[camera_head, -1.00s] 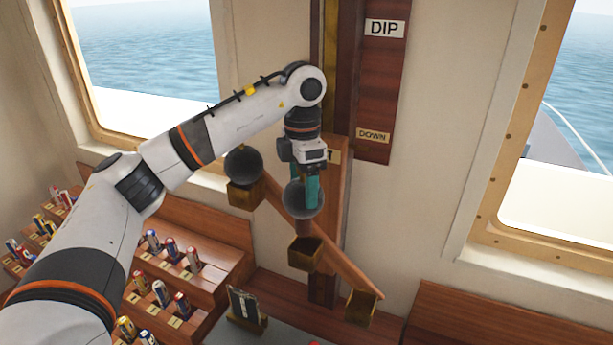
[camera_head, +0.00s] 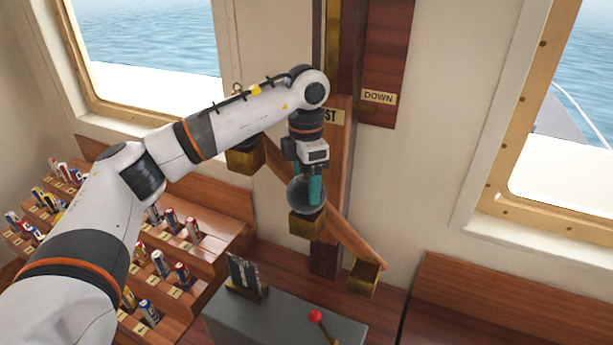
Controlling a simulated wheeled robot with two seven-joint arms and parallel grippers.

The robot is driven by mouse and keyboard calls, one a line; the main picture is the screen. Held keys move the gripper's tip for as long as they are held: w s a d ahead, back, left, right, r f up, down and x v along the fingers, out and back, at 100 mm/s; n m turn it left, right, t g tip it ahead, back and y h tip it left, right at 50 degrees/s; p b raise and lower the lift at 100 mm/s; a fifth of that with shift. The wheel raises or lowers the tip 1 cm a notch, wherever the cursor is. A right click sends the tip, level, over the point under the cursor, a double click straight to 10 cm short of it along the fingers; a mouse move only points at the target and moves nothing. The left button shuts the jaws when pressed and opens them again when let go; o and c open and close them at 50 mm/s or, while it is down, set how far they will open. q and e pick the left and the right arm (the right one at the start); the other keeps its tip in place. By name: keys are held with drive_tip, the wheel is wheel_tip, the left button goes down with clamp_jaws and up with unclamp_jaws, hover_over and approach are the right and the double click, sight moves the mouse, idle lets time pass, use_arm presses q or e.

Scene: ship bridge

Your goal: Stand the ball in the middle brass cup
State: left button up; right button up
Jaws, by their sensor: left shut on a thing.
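My left gripper (camera_head: 307,190) points down and is shut on a dark grey ball (camera_head: 297,197), with a teal finger showing against it. The ball is right at the mouth of the middle brass cup (camera_head: 306,226), its lower edge meeting the rim in the picture. I cannot tell whether it rests on the cup. The upper-left brass cup (camera_head: 245,161) is partly behind my arm, which hides most of whatever sits in it. The lower-right brass cup (camera_head: 362,278) looks empty. My right gripper is not in view.
The cups are on a slanted wooden beam (camera_head: 352,238) in front of a wooden post (camera_head: 341,150). Below stand a grey console (camera_head: 283,320) with a red-knobbed lever (camera_head: 317,316) and a dark upright plate (camera_head: 243,272).

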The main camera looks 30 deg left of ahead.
use_arm(q)
drive_tip(key=shift+f, duration=0.1)
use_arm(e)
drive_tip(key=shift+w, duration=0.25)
use_arm(q)
drive_tip(key=o, duration=1.4)
drive_tip(key=shift+o, duration=0.2)
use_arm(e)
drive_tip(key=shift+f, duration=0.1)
use_arm(q)
wheel_tip(320, 180, up, 5)
drive_tip(key=b, duration=0.2)
drive_tip(key=shift+f+b, duration=0.15)
drive_tip(key=shift+b, duration=0.25)
wheel_tip(320, 180, up, 7)
drive_tip(key=shift+r, duration=0.15)
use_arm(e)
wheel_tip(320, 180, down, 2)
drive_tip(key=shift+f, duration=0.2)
